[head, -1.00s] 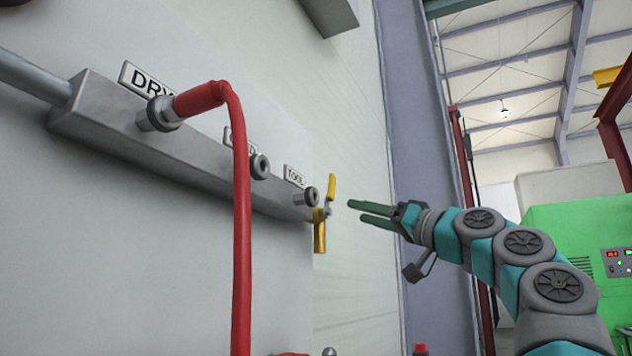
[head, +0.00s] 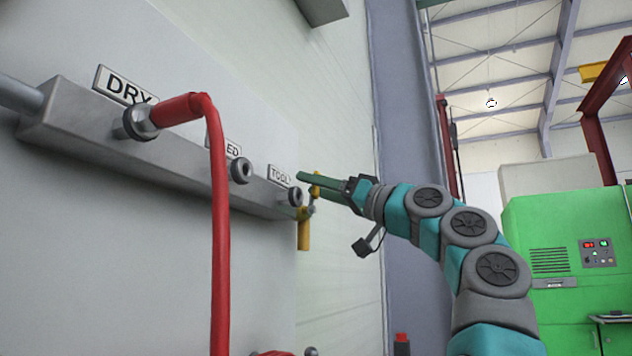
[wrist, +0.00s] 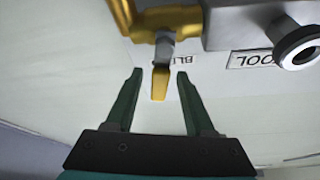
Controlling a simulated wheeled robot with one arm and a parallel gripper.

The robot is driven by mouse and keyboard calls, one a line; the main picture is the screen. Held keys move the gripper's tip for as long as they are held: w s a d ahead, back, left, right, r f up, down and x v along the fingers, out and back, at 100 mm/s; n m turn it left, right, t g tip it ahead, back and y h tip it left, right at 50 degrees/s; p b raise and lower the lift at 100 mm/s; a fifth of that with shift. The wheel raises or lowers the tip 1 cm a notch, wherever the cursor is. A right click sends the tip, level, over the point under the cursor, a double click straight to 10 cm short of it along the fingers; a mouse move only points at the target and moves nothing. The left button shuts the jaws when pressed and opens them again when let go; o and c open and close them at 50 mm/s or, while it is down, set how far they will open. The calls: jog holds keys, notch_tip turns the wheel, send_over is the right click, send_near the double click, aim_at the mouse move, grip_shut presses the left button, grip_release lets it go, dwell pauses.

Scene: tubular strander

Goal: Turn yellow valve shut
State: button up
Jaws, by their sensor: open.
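The yellow valve (head: 304,228) is at the right end of the grey manifold bar, on a pale wall. In the head view its upper part is largely hidden behind my gripper (head: 308,185). In the wrist view the yellow valve body (wrist: 168,18) is at the top, and its yellow handle (wrist: 160,84) points down between my fingers. My gripper (wrist: 158,74) is open, one green finger on each side of the handle. Gaps show on both sides, so neither finger appears to touch it.
The grey manifold bar (head: 150,150) carries ports labelled DRY, one partly hidden, and TOOL. A red hose (head: 218,230) hangs from the DRY port to the left of the valve. A green cabinet (head: 560,240) stands far right.

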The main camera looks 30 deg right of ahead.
jog(key=shift+c, duration=0.4)
grip_shut()
dwell(1.0)
